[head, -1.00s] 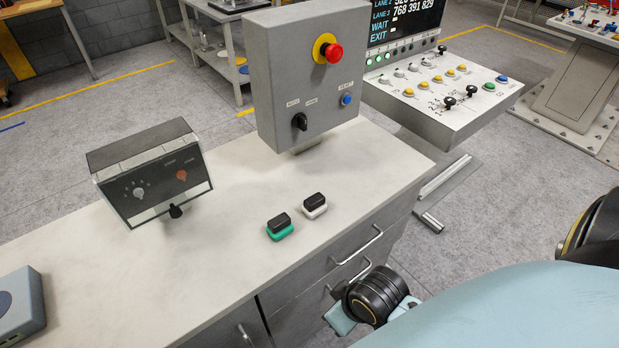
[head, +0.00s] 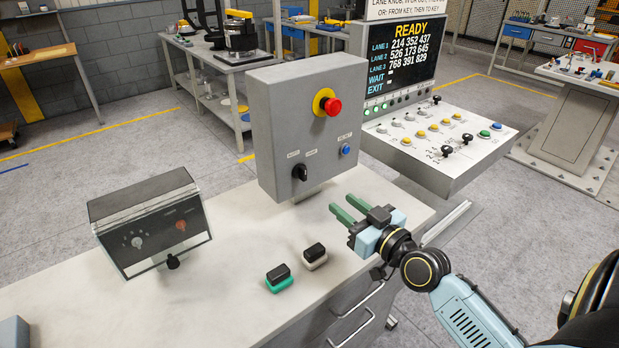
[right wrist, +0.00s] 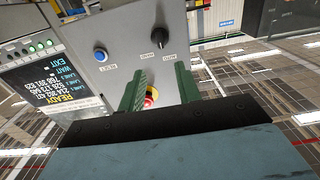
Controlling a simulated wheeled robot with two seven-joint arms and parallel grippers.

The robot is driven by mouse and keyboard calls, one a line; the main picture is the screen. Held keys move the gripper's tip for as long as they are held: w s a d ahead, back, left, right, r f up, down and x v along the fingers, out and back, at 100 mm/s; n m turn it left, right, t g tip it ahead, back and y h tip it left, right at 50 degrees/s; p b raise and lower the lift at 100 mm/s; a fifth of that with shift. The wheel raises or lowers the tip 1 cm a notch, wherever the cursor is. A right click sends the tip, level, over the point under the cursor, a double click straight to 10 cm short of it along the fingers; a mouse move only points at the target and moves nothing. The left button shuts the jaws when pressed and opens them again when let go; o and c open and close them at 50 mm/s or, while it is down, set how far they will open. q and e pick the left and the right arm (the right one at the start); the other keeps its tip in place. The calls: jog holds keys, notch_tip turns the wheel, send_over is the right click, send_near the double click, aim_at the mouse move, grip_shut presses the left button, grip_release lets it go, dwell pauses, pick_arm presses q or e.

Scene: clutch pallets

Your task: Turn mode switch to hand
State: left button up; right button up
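The mode switch (head: 299,172) is a small black knob low on the front of the grey control box (head: 265,125). Small labels sit above it; the left one looks like AUTO, the right one is hard to read. Its exact pointing is too small to tell. My right gripper (head: 341,202) has two green fingers apart with nothing between them. It is in front of the box, right of and below the switch, not touching it. In the right wrist view the switch (right wrist: 159,38) shows upside down, beyond the open fingers (right wrist: 160,78). My left gripper is not in view.
A red emergency button (head: 333,107) and a blue reset button (head: 346,150) share the box front. Green (head: 279,280) and white (head: 315,257) based black blocks lie on the bench. A smaller control box (head: 150,222) stands left; a lane console (head: 435,140) stands right.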

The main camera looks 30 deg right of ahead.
aim_at(305, 175)
jog(key=w, duration=0.8)
jog(key=w+a+p, duration=0.1)
jog(key=w, duration=0.4)
jog(key=shift+w, duration=0.1)
jog(key=shift+c, duration=0.4)
grip_shut()
